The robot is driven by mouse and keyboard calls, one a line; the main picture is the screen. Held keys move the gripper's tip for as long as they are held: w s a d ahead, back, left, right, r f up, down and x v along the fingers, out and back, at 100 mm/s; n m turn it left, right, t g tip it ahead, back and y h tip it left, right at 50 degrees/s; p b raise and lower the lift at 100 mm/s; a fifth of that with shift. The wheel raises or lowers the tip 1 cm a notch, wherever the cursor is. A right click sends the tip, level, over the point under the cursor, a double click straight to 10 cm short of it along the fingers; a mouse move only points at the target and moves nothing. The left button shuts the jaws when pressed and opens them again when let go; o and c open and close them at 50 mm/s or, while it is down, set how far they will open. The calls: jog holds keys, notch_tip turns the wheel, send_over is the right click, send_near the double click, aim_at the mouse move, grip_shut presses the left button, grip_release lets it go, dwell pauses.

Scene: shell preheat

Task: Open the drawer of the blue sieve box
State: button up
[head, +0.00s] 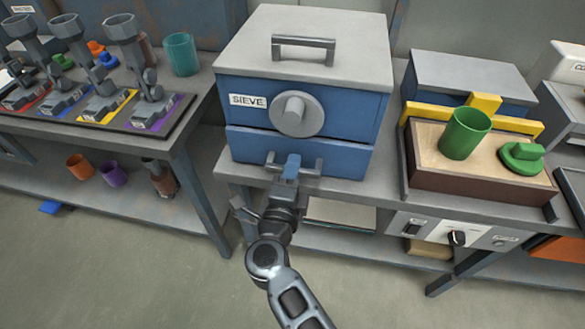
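The blue sieve box (350,118) stands on the bench in the middle of the head view, with a grey lid (318,22), a lid handle and a round grey knob (297,114) beside its "SIEVE" label. Its drawer (340,155) is the lower blue front and looks flush with the box. The drawer's grey bar handle (312,170) is partly hidden by my gripper. My gripper (291,168) is at the middle of this handle, its blue tip overlapping the bar. I cannot tell whether the fingers are closed on it.
To the right, a sand-topped box (430,187) carries a green cup (466,133) and a green knobbed piece (522,158). The left bench (190,92) holds several grey tools on coloured pads and a teal cup (182,54). Open floor lies in front.

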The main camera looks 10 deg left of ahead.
grip_shut()
jog(key=s+p, duration=0.5)
jog(key=s, duration=1.8)
jog(key=o, duration=0.5)
grip_release()
jog(key=shift+w, duration=0.1)
jog(key=s+b, duration=0.1)
jog(key=s, duration=0.6)
jog(key=shift+s, duration=0.4)
